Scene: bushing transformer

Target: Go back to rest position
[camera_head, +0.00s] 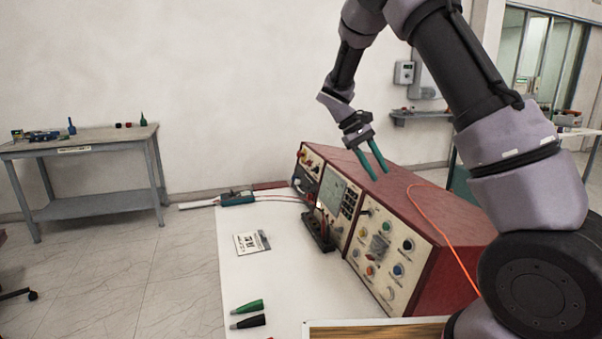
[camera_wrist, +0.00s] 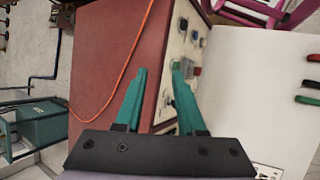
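My gripper (camera_head: 372,161) hangs above the far part of a red instrument box in the head view, its teal fingers pointing down. The wrist view shows the two teal fingers of my gripper (camera_wrist: 160,72) spread apart with a gap and nothing between them. The red box (camera_head: 440,215) has a cream front panel with knobs, a screen and buttons. It also shows below the fingers in the wrist view (camera_wrist: 105,60). I cannot tell the exact height of the fingertips above the box.
The box stands on a white table (camera_head: 285,285). On it lie a green clip (camera_head: 247,307), a black clip (camera_head: 248,322), a printed card (camera_head: 251,242) and a teal tool with cables (camera_head: 237,198). An orange cable (camera_head: 445,238) crosses the box. A grey bench (camera_head: 90,150) stands at left.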

